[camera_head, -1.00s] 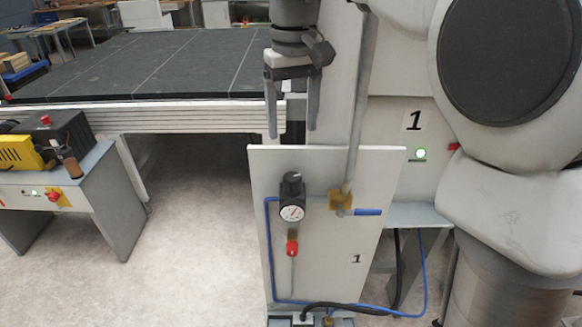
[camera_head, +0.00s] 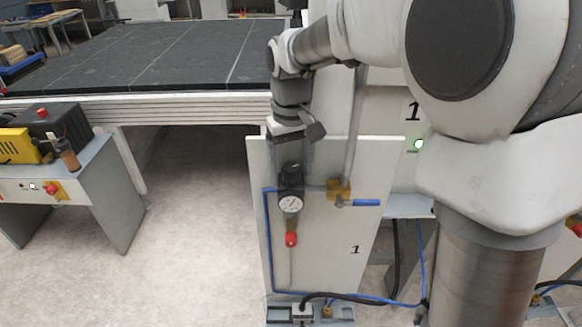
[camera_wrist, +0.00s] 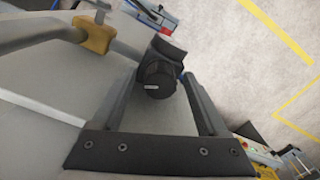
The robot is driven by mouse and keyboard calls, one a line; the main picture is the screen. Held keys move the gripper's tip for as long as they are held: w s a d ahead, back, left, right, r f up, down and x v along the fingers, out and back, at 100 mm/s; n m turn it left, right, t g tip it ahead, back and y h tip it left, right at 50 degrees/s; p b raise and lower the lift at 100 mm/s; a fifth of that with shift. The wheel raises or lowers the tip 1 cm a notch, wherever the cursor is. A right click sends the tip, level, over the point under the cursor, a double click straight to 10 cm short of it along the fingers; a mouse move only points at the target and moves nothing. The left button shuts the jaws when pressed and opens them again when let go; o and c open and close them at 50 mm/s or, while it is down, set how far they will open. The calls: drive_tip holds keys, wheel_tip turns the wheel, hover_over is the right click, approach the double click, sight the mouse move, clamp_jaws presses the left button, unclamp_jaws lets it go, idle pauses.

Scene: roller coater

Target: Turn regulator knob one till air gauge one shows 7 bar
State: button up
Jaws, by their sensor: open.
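Regulator knob one is a black ribbed knob (camera_head: 291,171) on top of the regulator on the white panel marked 1. Air gauge one (camera_head: 290,204) is the round white dial just below it; its needle is too small to read. My gripper (camera_head: 293,161) points down over the knob with its fingers open. In the wrist view, the knob (camera_wrist: 157,80) shows between the two fingertips (camera_wrist: 158,86), with a visible gap on each side. A small light mark shows on the knob's top. The gauge face is hidden in the wrist view.
The dark-topped table (camera_head: 150,60) is behind; open floor (camera_head: 195,230) lies left.

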drive_tip(key=shift+c, duration=0.3)
clamp_jaws()
drive_tip(key=shift+m, duration=0.3)
drive_tip(key=shift+m, duration=3)
drive_tip(key=shift+o, duration=0.3)
unclamp_jaws()
